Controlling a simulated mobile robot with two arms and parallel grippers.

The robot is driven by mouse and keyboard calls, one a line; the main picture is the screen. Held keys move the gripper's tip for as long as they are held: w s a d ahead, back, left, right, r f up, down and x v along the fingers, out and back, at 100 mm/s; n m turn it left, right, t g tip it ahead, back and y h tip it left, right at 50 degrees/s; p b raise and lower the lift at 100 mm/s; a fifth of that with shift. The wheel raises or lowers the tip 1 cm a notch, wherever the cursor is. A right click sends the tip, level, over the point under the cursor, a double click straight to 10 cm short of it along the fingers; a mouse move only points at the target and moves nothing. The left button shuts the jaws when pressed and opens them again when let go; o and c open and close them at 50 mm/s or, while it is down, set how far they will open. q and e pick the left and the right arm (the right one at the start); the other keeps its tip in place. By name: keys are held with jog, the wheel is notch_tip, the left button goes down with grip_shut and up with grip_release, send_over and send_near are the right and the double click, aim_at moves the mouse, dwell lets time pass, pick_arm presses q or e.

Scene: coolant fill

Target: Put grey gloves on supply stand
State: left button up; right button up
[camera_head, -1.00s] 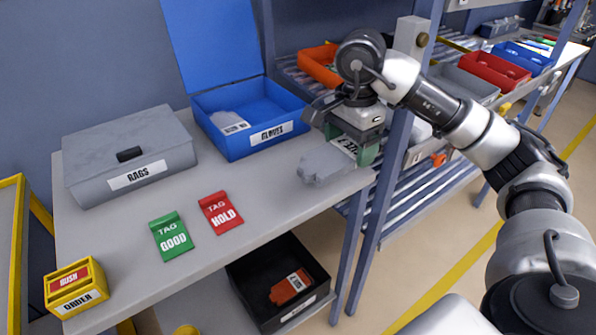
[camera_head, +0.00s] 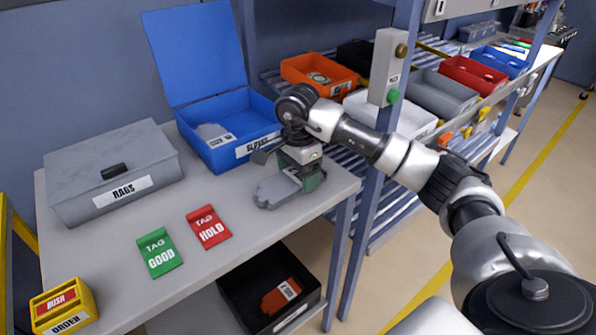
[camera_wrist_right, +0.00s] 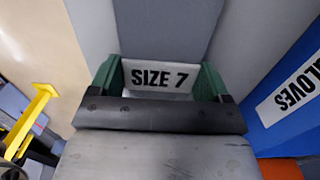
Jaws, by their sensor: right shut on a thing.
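A pair of grey gloves (camera_head: 272,191) with a white label is at the right end of the grey table top (camera_head: 205,265), in front of the blue GLOVES box (camera_head: 228,150). My right gripper (camera_head: 304,178) is shut on the gloves' labelled end. In the right wrist view, the green fingers (camera_wrist_right: 161,82) close on both sides of the SIZE 7 label (camera_wrist_right: 160,77). The gloves lie flat, on or just above the table; I cannot tell whether they touch it. A paler glove (camera_head: 213,133) lies inside the open blue box. My left gripper is not in view.
A grey RAGS box (camera_head: 110,168), a green GOOD tag (camera_head: 159,252), a red HOLD tag (camera_head: 208,227) and a yellow ORDER holder (camera_head: 63,308) stand on the table. A black bin (camera_head: 240,300) is below. A blue post (camera_head: 365,215) and a rack of bins are at right.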

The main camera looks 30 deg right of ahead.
aim_at(298, 175)
jog(key=shift+f, duration=0.1)
jog(key=o, duration=0.9)
jog(key=shift+c, duration=0.2)
jog(key=shift+r, duration=0.6)
notch_tip(298, 175, up, 11)
jog(key=shift+p, duration=0.3)
